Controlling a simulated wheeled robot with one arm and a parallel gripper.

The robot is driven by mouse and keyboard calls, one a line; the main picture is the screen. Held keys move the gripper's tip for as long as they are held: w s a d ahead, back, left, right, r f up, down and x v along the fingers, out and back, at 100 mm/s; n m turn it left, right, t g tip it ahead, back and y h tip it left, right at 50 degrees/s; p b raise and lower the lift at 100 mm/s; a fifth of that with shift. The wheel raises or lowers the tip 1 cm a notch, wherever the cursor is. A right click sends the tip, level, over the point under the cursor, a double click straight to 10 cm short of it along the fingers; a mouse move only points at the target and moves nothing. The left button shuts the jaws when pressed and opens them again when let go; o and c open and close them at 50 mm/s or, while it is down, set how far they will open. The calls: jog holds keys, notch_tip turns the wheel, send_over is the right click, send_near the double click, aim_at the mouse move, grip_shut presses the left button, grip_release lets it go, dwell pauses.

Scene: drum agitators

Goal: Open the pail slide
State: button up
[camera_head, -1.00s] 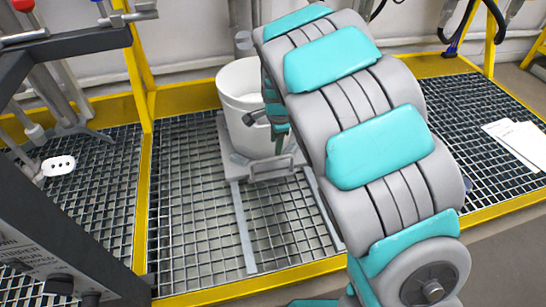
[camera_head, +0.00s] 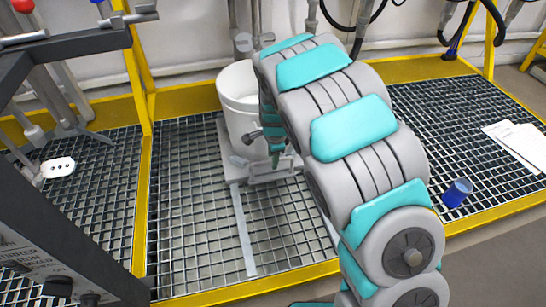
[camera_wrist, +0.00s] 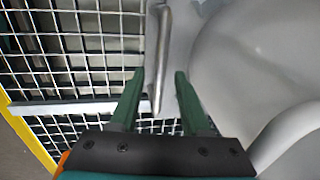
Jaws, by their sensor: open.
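The white pail (camera_head: 236,118) stands on the grey slide plate (camera_head: 229,150), which rests on rails over the floor grating. The slide's bar handle (camera_head: 272,174) is at its front edge. My gripper (camera_head: 277,160) is open, low beside the pail and just above the handle; my arm hides part of the pail and of the slide's right side. In the wrist view, the two green fingers of my gripper (camera_wrist: 160,74) stand apart on either side of the metal handle bar (camera_wrist: 162,55). I cannot tell whether they touch it. The pail (camera_wrist: 255,65) fills the right side.
Yellow frame edges (camera_head: 245,282) border the grating. A dark machine frame (camera_head: 60,250) stands at the left. A blue cup (camera_head: 457,192) and white papers (camera_head: 518,143) lie at the right. The grating in front of the slide (camera_head: 195,230) is clear.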

grip_shut()
dwell(1.3)
